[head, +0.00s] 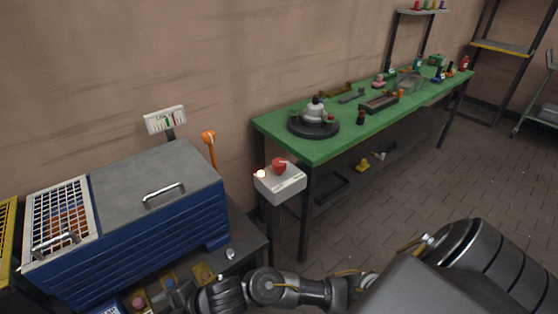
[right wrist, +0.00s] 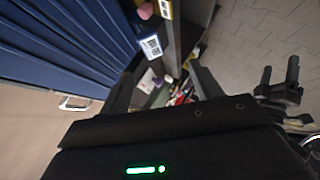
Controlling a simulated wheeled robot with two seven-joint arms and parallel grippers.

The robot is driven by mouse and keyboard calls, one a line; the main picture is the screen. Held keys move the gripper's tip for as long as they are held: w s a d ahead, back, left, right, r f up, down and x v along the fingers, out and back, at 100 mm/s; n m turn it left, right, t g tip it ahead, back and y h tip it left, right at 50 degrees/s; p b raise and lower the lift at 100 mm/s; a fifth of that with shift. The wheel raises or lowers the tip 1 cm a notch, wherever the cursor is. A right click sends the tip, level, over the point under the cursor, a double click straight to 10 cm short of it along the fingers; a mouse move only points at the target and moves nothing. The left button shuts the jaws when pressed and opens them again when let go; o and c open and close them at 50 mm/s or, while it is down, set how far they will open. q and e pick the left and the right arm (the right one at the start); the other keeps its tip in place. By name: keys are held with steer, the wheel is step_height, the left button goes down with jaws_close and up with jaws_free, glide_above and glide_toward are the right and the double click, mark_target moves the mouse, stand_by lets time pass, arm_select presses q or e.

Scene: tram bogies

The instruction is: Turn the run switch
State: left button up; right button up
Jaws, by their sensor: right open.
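I cannot tell for sure which part is the run switch. On the front ledge of the blue washer-like machine (head: 150,250) are a silver knob (head: 230,254), small yellow plates (head: 203,272) and a pink-red button (head: 138,302). My right gripper (head: 172,296) is low over this ledge, beside the plates. In the right wrist view its fingers (right wrist: 163,72) are spread and empty, with a pink knob (right wrist: 145,10) and a QR label (right wrist: 152,46) beyond them. A dark gripper, apparently my left one (right wrist: 279,75), shows at the right with its fingers apart.
A white box with a red button (head: 279,166) and a lit lamp stands on a post right of the machine. A green bench (head: 330,140) with parts runs along the wall. An orange-topped post (head: 209,136) stands behind the machine. The tiled floor (head: 400,180) is clear.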

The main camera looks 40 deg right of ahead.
steer(key=w+a+r+n+g+p, duration=0.1)
steer(key=w+n+g+p, duration=0.15)
steer(key=n, duration=0.55)
arm_select(q)
steer(key=s+a+f+g+p, duration=0.15)
steer(key=s+f+p, duration=0.25)
steer(key=s+f, duration=0.6)
arm_select(e)
step_height(320, 180, up, 23)
steer(key=n+g+h+p, duration=0.3)
steer(key=n+g+h, duration=0.25)
steer(key=h, duration=0.25)
glide_above(279, 161)
arm_select(q)
steer(key=s+a+p, duration=0.1)
steer(key=s+p, duration=0.1)
steer(key=s, duration=0.6)
steer(key=shift+s+a+r, duration=0.25)
steer(key=shift+a, duration=0.15)
arm_select(e)
steer(key=shift+n+t, duration=0.25)
steer(key=shift+t, duration=0.05)
step_height(279, 161, down, 11)
steer(key=shift+s+r, duration=0.15)
steer(key=shift+c, duration=0.3)
steer(key=c, duration=0.9)
